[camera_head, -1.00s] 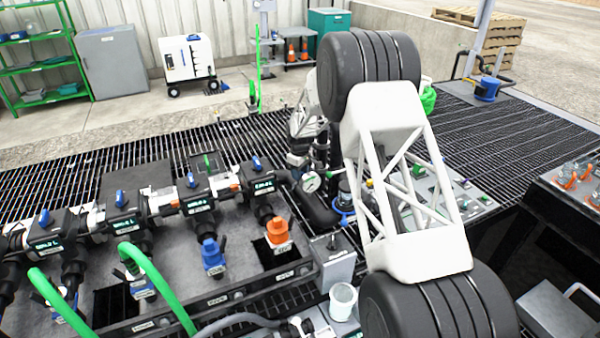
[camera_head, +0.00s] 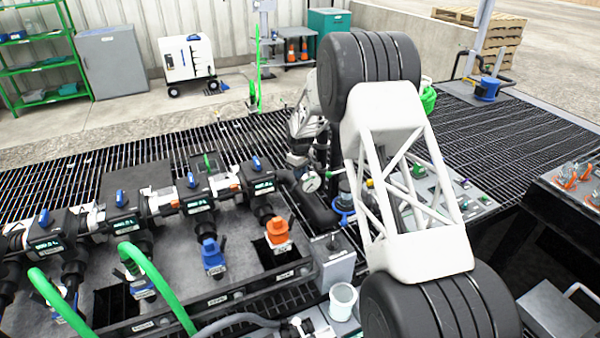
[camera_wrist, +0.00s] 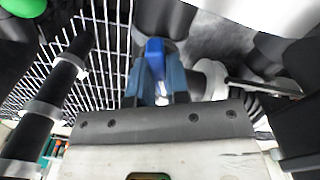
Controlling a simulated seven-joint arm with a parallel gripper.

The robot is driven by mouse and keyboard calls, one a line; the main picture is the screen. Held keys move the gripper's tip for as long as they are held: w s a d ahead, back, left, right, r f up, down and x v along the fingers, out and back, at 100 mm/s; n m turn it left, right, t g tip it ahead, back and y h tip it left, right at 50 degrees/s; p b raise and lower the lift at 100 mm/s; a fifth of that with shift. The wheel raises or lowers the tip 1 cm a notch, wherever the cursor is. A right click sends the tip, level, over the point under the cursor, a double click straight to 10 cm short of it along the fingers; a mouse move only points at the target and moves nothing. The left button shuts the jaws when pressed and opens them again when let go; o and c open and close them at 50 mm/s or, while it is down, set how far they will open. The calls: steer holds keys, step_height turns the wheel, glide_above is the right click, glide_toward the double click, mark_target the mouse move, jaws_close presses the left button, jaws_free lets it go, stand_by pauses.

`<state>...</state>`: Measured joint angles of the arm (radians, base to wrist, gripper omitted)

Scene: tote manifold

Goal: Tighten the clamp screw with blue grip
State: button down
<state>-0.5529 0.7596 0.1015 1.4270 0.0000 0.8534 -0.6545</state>
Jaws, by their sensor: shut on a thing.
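The blue grip (camera_wrist: 155,56) of the clamp screw stands upright in the middle of the wrist view. My gripper (camera_wrist: 157,88) is shut on it, with one finger on each side. The screw below the grip is mostly hidden by the fingers and the gripper's grey front bar. In the head view my wrist is behind the black pipes near the pressure gauge (camera_head: 311,182). The fingers and the held grip cannot be made out there.
Black pipes and a white flange (camera_wrist: 212,78) crowd the grip. A manifold with blue-handled valves (camera_head: 122,198), an orange coupling (camera_head: 278,232) and green hoses (camera_head: 158,285) fills the left. Open grating (camera_head: 500,130) lies at the right.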

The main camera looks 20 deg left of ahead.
steer(key=m, duration=1.1)
steer(key=shift+m, duration=0.3)
steer(key=m, duration=1.1)
stand_by(0.3)
steer(key=c, duration=1.1)
jaws_free()
steer(key=shift+r, duration=0.15)
